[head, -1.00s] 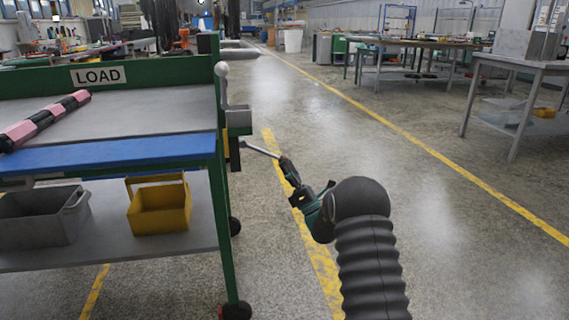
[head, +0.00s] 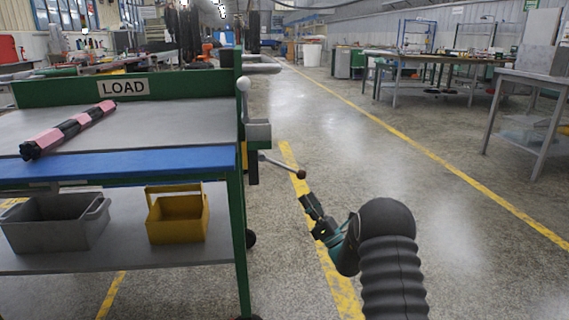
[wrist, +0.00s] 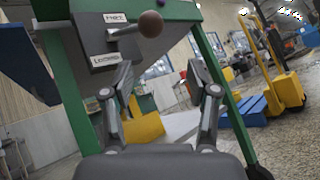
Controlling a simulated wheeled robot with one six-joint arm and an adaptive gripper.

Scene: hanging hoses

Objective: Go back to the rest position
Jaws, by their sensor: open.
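My gripper (head: 308,203) is open and empty in the head view, low beside the right side of the LOAD cart (head: 60,163). A lever with a brown ball knob (head: 300,174) sticks out from the cart's side, just above and apart from my fingers. In the wrist view, my two fingers (wrist: 163,80) are spread with nothing between them. The knob (wrist: 151,24) shows beyond them, with the lever alongside the upper label (wrist: 116,17), which seems to read FREE. A lower label (wrist: 106,60) seems to read LOCKED.
Open floor (head: 400,190) lies to the right, with workbenches (head: 440,65) farther back.

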